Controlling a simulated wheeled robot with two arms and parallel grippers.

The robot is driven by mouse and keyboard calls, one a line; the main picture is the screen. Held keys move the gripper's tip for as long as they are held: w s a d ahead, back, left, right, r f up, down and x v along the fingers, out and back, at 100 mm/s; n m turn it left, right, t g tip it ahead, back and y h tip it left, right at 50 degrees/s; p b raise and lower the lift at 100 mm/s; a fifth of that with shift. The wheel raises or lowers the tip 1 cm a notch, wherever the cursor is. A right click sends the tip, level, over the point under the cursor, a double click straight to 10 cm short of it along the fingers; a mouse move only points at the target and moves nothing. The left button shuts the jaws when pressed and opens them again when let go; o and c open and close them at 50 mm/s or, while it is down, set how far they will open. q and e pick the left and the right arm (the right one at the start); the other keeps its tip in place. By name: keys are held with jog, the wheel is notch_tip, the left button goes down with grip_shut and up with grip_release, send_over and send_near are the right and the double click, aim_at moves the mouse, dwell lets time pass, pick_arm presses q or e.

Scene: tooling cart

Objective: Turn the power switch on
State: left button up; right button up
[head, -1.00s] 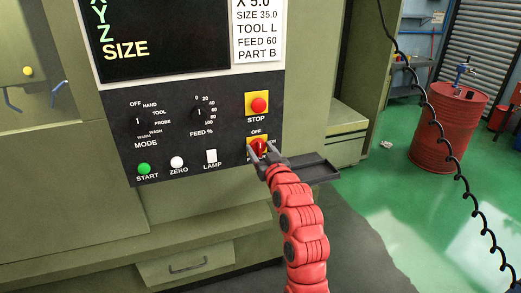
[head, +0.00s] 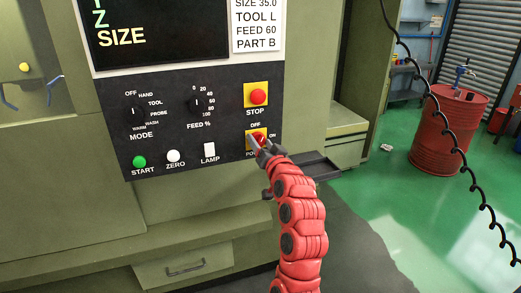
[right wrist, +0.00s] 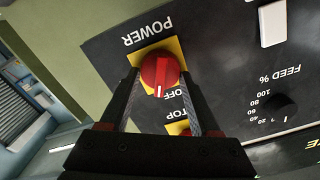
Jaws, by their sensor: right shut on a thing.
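The power switch is a red rotary knob (head: 258,137) on a yellow plate at the lower right of the black control panel. It fills the middle of the right wrist view (right wrist: 160,72), which shows the panel upside down. Its white mark points close to OFF, turned slightly toward the ON side. My right gripper (head: 262,146) is shut on the knob, with one finger on each side in the right wrist view (right wrist: 162,96). My left gripper is not in view.
The red STOP button (head: 258,97) sits just above the switch. The LAMP rocker (head: 209,150), white ZERO button (head: 173,156) and green START button (head: 139,162) lie to the left. A dark tray (head: 312,168) juts out beside the panel, behind my right arm.

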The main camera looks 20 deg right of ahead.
jog(key=m, duration=0.3)
jog(key=shift+f+b, duration=0.15)
jog(key=shift+b, duration=0.15)
jog(key=m, duration=0.2)
jog(key=shift+d+m, duration=0.1)
jog(key=shift+m, duration=0.2)
jog(key=m+p, duration=0.1)
jog(key=m, duration=0.1)
jog(key=shift+m, duration=0.4)
jog(key=shift+m+p, duration=1.2)
jog(key=shift+m, duration=0.9)
jog(key=shift+f, duration=0.1)
jog(key=o, duration=1.4)
jog(key=shift+w, duration=0.1)
jog(key=shift+c, duration=0.2)
